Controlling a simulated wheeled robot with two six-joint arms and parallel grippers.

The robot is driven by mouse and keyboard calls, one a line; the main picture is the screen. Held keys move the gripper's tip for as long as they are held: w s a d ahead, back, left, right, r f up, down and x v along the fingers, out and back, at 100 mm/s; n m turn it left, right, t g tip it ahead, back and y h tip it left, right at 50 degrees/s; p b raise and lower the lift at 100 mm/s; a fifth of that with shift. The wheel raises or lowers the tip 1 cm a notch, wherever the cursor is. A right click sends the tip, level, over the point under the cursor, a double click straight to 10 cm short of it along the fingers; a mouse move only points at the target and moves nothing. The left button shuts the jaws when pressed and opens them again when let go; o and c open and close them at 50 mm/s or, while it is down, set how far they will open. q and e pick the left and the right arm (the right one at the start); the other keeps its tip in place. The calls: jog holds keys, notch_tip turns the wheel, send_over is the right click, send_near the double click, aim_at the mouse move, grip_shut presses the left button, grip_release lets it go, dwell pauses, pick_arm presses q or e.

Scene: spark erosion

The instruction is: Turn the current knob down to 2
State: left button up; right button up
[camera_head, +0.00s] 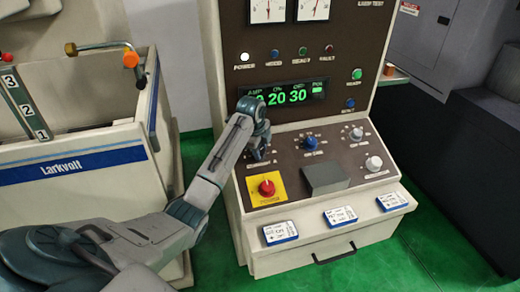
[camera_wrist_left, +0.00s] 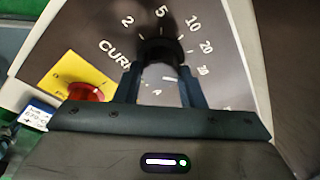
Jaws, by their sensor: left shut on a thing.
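The current knob (camera_wrist_left: 160,48) is dark and round in the left wrist view, with the printed scale 2, 5, 10, 20, 30 (camera_wrist_left: 165,28) around it. My left gripper (camera_wrist_left: 160,72) is shut on the knob, one finger on each side. The knob's pointer is in shadow, so I cannot read its setting for sure. In the head view, my left gripper (camera_head: 258,152) reaches the left part of the sloped panel and hides the knob. The green display (camera_head: 285,96) shows 20 and 30; its first number is partly covered by my gripper.
A red button on a yellow plate (camera_head: 280,194) sits just below my gripper. A blue knob (camera_head: 311,142), white knobs (camera_head: 374,163) and a grey box (camera_head: 325,178) are to the right. Several white-and-blue cards (camera_head: 340,216) lie along the front ledge. A Larkvolt tank (camera_head: 75,165) stands left.

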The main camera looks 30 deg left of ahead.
pick_arm(q)
jog(key=n+t, duration=0.1)
jog(key=n, duration=0.6)
jog(key=shift+n+t+y, duration=0.3)
jog(key=shift+y, duration=0.1)
jog(key=n, duration=0.3)
jog(key=shift+n+t+y, duration=0.3)
jog(key=shift+y, duration=0.1)
jog(key=n, duration=0.3)
jog(key=shift+n+y, duration=0.3)
jog(key=shift+y, duration=0.1)
jog(key=n, duration=0.3)
jog(key=shift+y, duration=0.3)
jog(key=n+y, duration=0.1)
jog(key=n, duration=0.2)
jog(key=shift+d+n, duration=0.1)
jog(key=shift+n, duration=0.3)
jog(key=n+g+y, duration=0.1)
jog(key=n, duration=0.5)
jog(key=shift+n, duration=0.3)
